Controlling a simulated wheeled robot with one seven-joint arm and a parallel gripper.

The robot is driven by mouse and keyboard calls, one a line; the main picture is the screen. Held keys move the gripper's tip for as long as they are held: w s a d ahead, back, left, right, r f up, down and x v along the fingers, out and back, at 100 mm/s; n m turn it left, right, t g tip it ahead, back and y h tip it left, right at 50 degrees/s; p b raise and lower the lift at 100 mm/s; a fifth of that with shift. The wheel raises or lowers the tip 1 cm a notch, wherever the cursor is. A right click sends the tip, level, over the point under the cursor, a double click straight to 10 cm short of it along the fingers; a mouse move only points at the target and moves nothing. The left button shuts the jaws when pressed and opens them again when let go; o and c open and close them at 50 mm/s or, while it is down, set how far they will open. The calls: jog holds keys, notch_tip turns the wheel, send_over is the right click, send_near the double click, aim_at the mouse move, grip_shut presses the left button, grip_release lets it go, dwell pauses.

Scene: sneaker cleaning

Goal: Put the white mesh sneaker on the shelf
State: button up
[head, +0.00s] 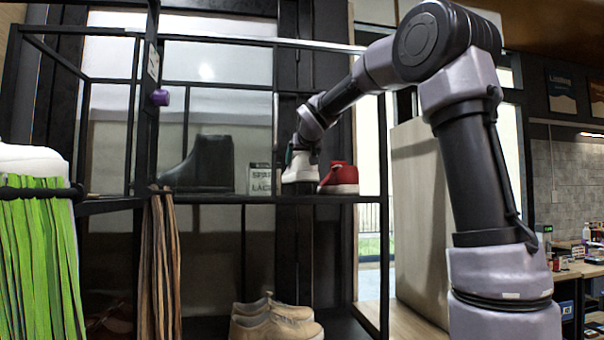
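A white sneaker (299,170) is at the right part of the black shelf's upper board (225,199), just left of a red shoe with a white sole. Its lower edge is at the board's level; I cannot tell whether it rests there or is held just above. My gripper (298,152) reaches down from above to the top of the sneaker. The fingers are small and partly hidden by the wrist and shoe, so their grip on it is unclear.
The red shoe (340,178) is close on the right. A spare lace card (260,180) and a black boot (205,163) stand to the left. Beige shoes (275,322) are below. Green laces (40,260) and brown laces (161,265) hang in front. Black posts frame the shelf.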

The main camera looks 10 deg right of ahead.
jog(key=shift+f, duration=1.8)
jog(key=o, duration=1.5)
jog(key=shift+f, duration=0.15)
